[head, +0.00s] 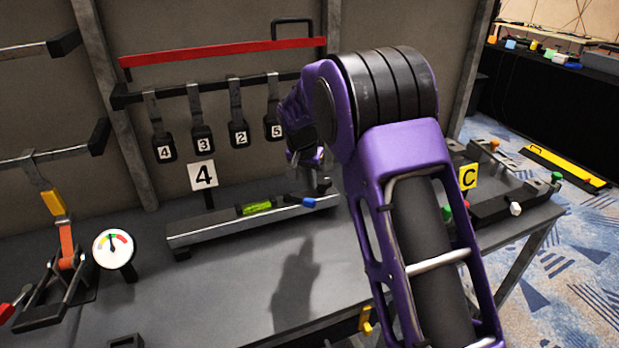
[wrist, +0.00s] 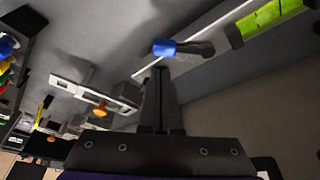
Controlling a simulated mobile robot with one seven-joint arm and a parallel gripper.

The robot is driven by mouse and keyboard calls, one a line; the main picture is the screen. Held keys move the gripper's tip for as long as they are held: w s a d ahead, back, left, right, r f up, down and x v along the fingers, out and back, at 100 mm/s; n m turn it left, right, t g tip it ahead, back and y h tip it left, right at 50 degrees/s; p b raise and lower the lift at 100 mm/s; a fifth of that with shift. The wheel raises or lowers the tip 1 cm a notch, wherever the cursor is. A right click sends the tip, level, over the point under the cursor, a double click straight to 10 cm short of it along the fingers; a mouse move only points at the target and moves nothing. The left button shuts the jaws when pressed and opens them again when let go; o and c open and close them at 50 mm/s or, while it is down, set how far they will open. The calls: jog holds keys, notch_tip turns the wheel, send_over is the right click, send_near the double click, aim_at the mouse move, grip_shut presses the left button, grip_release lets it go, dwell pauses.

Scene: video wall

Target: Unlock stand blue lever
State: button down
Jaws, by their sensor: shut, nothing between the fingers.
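The blue lever (head: 309,202) is at the right end of the long grey stand (head: 225,229) marked with a 4 sign (head: 203,177). A bright green level vial (head: 257,207) sits on the same stand. In the wrist view the blue lever (wrist: 164,48) has a blue tip on a dark arm that reaches right towards the green vial (wrist: 268,18). My gripper (wrist: 161,70) is shut and empty, its tips right by the blue tip; I cannot tell if they touch. In the head view my purple arm hides most of the gripper and the stand's far right end.
Numbered black tags (head: 202,139) hang on a rail behind the stand, below a red bar (head: 225,51). A round gauge (head: 113,248) and an orange-handled clamp (head: 66,243) stand at left. A second stand with a yellow C sign (head: 469,176) is at right. The table front is mostly clear.

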aim_at(299, 200)
jog(key=x, duration=0.5)
jog(key=shift+w+f, duration=0.1)
jog(key=shift+f, duration=0.1)
